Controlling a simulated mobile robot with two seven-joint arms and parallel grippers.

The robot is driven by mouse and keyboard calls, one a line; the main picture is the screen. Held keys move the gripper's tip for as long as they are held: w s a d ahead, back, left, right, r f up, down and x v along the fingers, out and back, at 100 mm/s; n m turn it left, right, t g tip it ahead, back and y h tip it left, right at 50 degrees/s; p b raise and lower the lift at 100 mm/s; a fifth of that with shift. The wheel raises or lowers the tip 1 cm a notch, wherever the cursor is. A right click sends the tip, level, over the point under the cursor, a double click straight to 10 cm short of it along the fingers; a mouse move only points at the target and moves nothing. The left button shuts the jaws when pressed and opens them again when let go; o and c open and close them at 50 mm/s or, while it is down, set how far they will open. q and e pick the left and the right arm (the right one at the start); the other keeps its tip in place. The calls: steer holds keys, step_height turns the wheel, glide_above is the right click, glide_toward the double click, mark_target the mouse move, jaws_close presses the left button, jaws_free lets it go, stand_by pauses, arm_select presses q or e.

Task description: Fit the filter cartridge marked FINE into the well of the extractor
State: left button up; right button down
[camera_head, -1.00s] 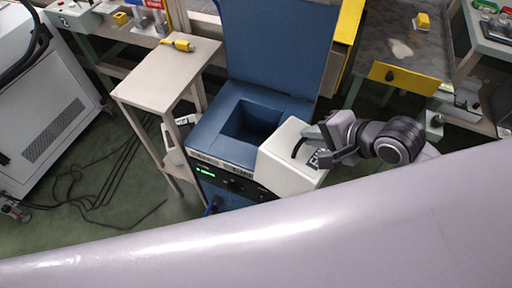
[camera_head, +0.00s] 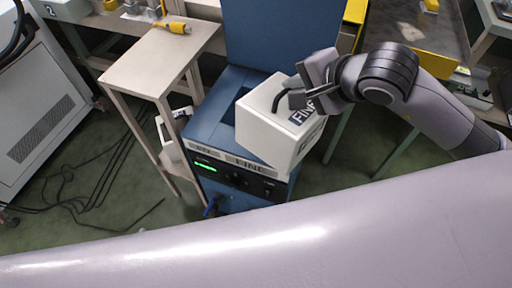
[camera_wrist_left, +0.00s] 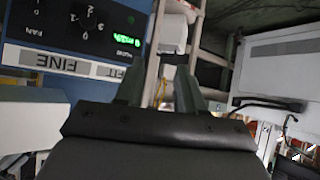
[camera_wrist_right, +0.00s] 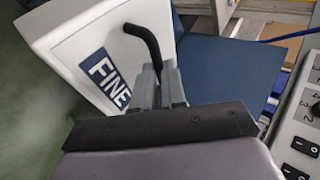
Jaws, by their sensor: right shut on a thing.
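The white filter cartridge marked FINE (camera_head: 262,132) hangs by its black handle from my right gripper (camera_head: 305,87), which is shut on that handle. The handle (camera_wrist_right: 146,42) and FINE label also show in the right wrist view. The cartridge is slightly turned, over the front right of the blue extractor (camera_head: 205,130). It hides most of the well; a dark strip of the opening shows left of it. The extractor's front strip also reads FINE, and its lid (camera_head: 280,35) stands open behind. My left gripper (camera_wrist_left: 160,85) is open and empty, facing the extractor's panel in the left wrist view.
A beige stand (camera_head: 155,60) is left of the extractor, with a yellow connector (camera_head: 178,27) on top. Another white block (camera_head: 172,135) with a label sits low beside it. Black cables (camera_head: 95,185) lie on the green floor.

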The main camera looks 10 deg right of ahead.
steer(key=b, duration=0.1)
steer(key=w+b, duration=0.1)
steer(key=shift+w+d+r+m+h+b, duration=0.15)
steer(key=shift+d+r+m+h+b, duration=0.15)
steer(key=shift+d+h, duration=0.1)
steer(key=shift+w+d+r+m+t+h+b, duration=0.3)
steer(key=shift+w+d+m+t+b, duration=0.2)
steer(key=shift+b, duration=0.5)
steer(key=shift+w+d+b, duration=0.1)
steer(key=shift+w+b, duration=0.65)
steer(key=shift+w, duration=0.15)
steer(key=w+a+n+g+y+b, duration=0.1)
steer(key=w+a+n+y, duration=0.15)
steer(key=w, duration=0.25)
steer(key=w+a+n+g+y, duration=0.1)
steer(key=w+a+n, duration=0.2)
steer(key=w, duration=0.2)
step_height(320, 180, down, 21)
steer(key=b, duration=0.2)
steer(key=shift+w, duration=0.3)
steer(key=shift+d+r, duration=0.1)
